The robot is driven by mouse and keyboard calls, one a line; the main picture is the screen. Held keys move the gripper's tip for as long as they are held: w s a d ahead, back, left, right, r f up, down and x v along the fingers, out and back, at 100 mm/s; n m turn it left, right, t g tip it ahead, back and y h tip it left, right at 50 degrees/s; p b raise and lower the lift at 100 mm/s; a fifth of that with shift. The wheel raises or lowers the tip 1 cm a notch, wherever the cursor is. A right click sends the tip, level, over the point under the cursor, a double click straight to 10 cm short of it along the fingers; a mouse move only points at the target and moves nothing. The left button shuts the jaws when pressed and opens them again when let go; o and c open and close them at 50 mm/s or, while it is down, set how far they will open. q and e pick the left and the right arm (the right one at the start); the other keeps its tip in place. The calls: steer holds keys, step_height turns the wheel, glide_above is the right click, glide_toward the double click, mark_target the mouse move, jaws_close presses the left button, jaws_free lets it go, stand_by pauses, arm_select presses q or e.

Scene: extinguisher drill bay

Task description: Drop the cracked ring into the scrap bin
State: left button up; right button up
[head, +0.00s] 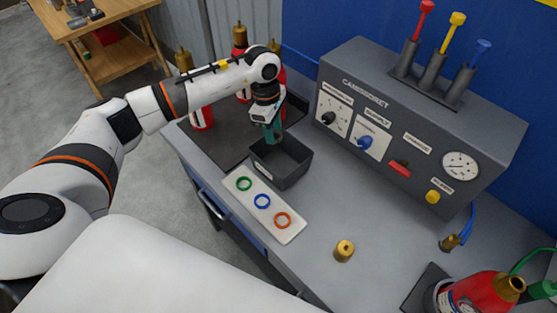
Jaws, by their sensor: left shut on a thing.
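My left gripper (273,134) points down over the dark grey open-topped scrap bin (291,181), near its back left rim. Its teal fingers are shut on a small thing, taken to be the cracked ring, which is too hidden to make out. The inside of the bin that shows looks empty. A pale tray (273,207) in front of the bin holds a green ring (244,184), a blue ring (262,201) and an orange ring (282,220). I cannot tell cracks on them at this size. My right gripper is not in view.
A grey control console (420,135) with levers and a gauge stands behind right. Red extinguishers (202,115) stand on a dark mat behind the arm. A brass fitting (344,251) sits on the bench; a red extinguisher (475,292) is at lower right.

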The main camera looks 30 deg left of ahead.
arm_select(q)
steer(key=o, duration=1)
steer(key=r+b, duration=0.1)
steer(key=r, duration=0.3)
steer(key=a+r+b, duration=0.1)
steer(key=r, duration=0.3)
steer(key=r+b, duration=0.1)
steer(key=r, duration=0.3)
steer(key=shift+a, duration=0.25)
